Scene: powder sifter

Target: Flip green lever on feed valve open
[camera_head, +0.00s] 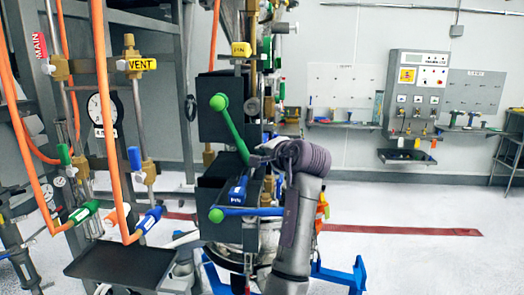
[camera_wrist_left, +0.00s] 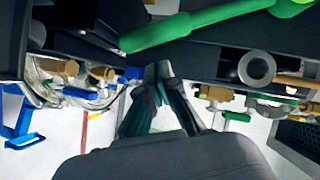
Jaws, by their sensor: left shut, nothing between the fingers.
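A long green lever (camera_head: 232,130) with a round green knob (camera_head: 219,102) slants from upper left down to the right on the dark central sifter unit (camera_head: 212,172). I cannot read which valve it is labelled as. My left gripper (camera_head: 254,160) is beside the lower end of this lever, coming from the right. In the left wrist view, the green lever (camera_wrist_left: 205,23) crosses the top. My left fingers (camera_wrist_left: 164,68) are shut and empty just below it; I cannot tell if they touch it. My right gripper is not in view.
A blue lever with a green knob (camera_head: 216,215) sticks out left below. Gauges, orange hoses (camera_head: 105,100) and small valves crowd the frame at left. A dark tray (camera_head: 125,264) is at lower left. Clear floor (camera_head: 420,265) lies to the right, before a wall panel (camera_head: 416,92).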

